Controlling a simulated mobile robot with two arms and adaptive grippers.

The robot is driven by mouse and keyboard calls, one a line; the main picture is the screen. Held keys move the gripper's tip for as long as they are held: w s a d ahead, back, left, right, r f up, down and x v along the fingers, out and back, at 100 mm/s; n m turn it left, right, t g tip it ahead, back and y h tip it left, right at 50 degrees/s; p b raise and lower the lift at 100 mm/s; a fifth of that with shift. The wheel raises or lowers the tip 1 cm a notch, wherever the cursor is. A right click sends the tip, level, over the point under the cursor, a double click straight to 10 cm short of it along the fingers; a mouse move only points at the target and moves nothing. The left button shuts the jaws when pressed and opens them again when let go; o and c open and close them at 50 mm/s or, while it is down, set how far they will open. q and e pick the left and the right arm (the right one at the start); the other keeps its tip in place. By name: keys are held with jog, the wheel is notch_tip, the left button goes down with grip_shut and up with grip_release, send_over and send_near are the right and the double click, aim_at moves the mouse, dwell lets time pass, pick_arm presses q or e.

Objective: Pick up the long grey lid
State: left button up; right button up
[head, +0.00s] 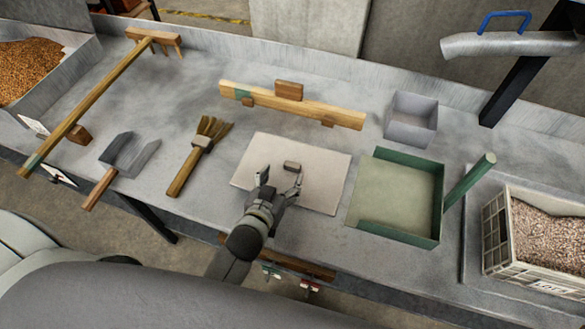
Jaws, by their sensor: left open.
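A pale grey flat rectangular plate (250,160) lies on the grey worktop in the middle. A small brown-grey block like a knob (291,165) sits on it, so it looks like a lid. My left gripper (279,179) is open and empty over the plate, its fingers spread just on the near side of the block. I cannot tell how high it is above the plate. Another long grey curved piece with a blue handle (510,44) is at the upper right; I cannot tell which is the named lid. My right gripper is out of view.
A green-walled tray (398,235) stands right of the plate, a grey box (411,119) behind it. A wooden bar (310,108) lies behind the plate. A brush (200,150) and scraper (125,155) lie left. A pale crate of grain (497,240) stands far right.

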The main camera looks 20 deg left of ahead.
aim_at(292, 165)
pick_arm(q)
jog(key=shift+w+f, duration=0.15)
jog(key=shift+w, duration=0.3)
jog(key=shift+w+d+f, duration=0.1)
jog(key=shift+w+f, duration=0.05)
jog(key=shift+w, duration=0.35)
jog(key=x, duration=0.4)
jog(key=shift+s+d+f+p, duration=0.1)
jog(key=shift+d+p, duration=0.1)
jog(key=shift+p, duration=0.1)
jog(key=shift+w+f, duration=0.1)
jog(key=shift+w, duration=0.15)
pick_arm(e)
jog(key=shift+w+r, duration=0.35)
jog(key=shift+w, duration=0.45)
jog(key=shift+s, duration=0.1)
pick_arm(q)
jog(key=shift+c, duration=1.3)
jog(key=c, duration=0.9)
jog(key=shift+c, duration=1.1)
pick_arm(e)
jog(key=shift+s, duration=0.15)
